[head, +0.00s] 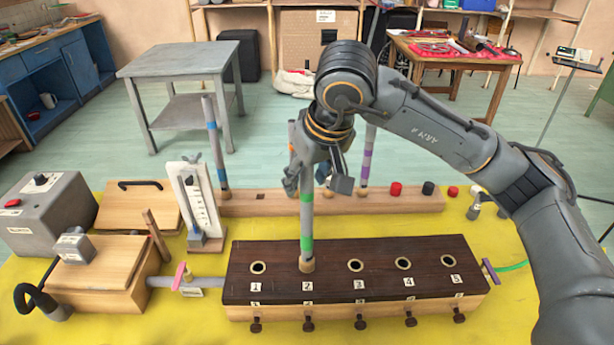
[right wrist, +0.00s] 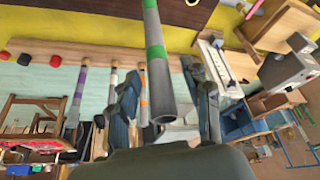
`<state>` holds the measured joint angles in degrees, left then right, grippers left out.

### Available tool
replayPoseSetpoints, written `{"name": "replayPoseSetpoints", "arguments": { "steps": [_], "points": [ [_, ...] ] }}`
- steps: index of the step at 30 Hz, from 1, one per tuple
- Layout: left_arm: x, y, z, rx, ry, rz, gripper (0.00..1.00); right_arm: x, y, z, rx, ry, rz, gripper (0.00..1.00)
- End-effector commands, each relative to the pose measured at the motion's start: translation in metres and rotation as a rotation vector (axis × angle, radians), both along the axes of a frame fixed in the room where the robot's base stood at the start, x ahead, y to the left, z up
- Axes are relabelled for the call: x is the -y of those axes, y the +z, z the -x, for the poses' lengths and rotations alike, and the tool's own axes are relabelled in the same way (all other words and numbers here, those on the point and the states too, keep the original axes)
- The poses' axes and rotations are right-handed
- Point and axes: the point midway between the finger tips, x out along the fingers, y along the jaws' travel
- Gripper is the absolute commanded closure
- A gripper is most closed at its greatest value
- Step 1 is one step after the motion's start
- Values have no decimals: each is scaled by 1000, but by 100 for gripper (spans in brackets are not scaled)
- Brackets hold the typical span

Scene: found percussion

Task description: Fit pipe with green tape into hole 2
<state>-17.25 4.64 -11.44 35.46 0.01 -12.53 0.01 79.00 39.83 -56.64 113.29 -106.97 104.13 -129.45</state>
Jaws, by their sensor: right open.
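The grey pipe with green tape (head: 307,220) stands upright at hole 2 of the dark wooden block (head: 333,285). Its lower end is at the brass-coloured ring of that hole; how deep it sits is hidden. My right gripper (head: 318,184) is around the pipe's upper part, pointing down. In the right wrist view, the pipe with its green band (right wrist: 155,65) rises between the two spread fingers (right wrist: 165,110), with a gap on each side. The pipe's open top end faces the camera. My left gripper is not in view.
Behind, a wooden rack (head: 265,202) holds pipes with blue (head: 213,140), orange and purple tape (head: 367,160). Holes 1, 3, 4 and 5 are empty. A white gauge panel (head: 195,200) and a wooden box (head: 105,275) stand left on the yellow cloth (head: 400,225).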

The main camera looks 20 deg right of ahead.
Motion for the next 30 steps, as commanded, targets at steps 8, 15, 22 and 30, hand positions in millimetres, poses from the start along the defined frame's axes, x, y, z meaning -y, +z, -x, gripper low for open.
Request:
{"name": "replayPoseSetpoints", "arguments": {
  "steps": [8, 15, 22, 30],
  "points": [
    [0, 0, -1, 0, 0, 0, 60, 4, 40, 14, 8, 0, -1, 51],
    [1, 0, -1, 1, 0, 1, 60, 8, 85, 33, 6, 0, -1, 51],
    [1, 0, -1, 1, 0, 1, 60, 10, 108, 43, 3, 1, -1, 51],
    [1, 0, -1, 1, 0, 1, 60, 11, 110, 44, 1, 0, -1, 51]
  ]
}}
